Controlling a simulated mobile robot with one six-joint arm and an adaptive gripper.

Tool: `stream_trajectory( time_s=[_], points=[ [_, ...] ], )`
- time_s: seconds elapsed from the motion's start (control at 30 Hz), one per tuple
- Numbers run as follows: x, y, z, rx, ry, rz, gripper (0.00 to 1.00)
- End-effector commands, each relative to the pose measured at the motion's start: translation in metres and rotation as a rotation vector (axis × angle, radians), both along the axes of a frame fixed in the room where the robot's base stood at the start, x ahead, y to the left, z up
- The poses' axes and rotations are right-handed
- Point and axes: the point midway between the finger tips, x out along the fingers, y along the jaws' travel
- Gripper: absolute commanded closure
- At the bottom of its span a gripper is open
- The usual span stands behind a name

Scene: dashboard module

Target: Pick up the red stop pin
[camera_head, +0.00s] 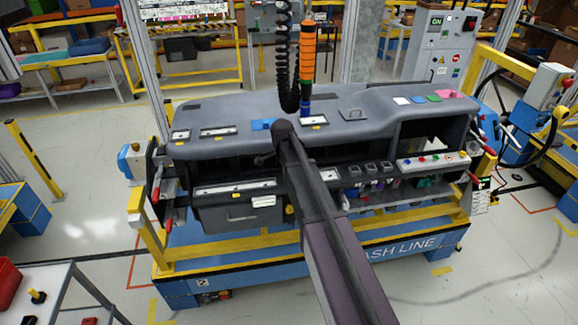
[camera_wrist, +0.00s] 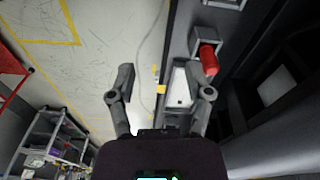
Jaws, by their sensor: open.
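A red stop pin (camera_wrist: 208,60) shows in the wrist view as a red cylinder in a grey bracket, up and to the right of my open fingers. My gripper (camera_wrist: 163,82) is open, with nothing between its fingers. In the head view a red pin (camera_head: 156,191) stands at the dashboard's left end, with another red piece (camera_head: 168,224) below it. More red pins, one of them here (camera_head: 475,179), are at the right end. I cannot tell which one the wrist view shows. In the head view my arm crosses the middle of the dashboard, and my fingers are mostly hidden.
The grey dashboard (camera_head: 370,125) sits on a yellow and blue stand (camera_head: 400,250). An orange tool (camera_head: 307,55) on a coiled black hose hangs above it. A cart with a red bin (camera_head: 8,283) is at lower left.

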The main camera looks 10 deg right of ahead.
Motion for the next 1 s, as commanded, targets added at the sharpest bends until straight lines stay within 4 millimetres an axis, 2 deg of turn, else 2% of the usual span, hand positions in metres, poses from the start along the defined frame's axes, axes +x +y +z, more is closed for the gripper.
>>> stream_trajectory(
  time_s=[0.03,0.2,0.4,0.6,1.0],
  points=[
    [0.009,0.001,0.021,-0.003,-0.002,-0.033,0.35],
    [0.028,0.003,0.053,-0.013,-0.013,-0.149,0.35],
    [0.047,0.005,0.083,-0.023,-0.024,-0.267,0.35],
    [0.056,0.005,0.097,-0.030,-0.031,-0.333,0.35],
    [0.057,0.005,0.097,-0.031,-0.034,-0.349,0.35]
  ],
)
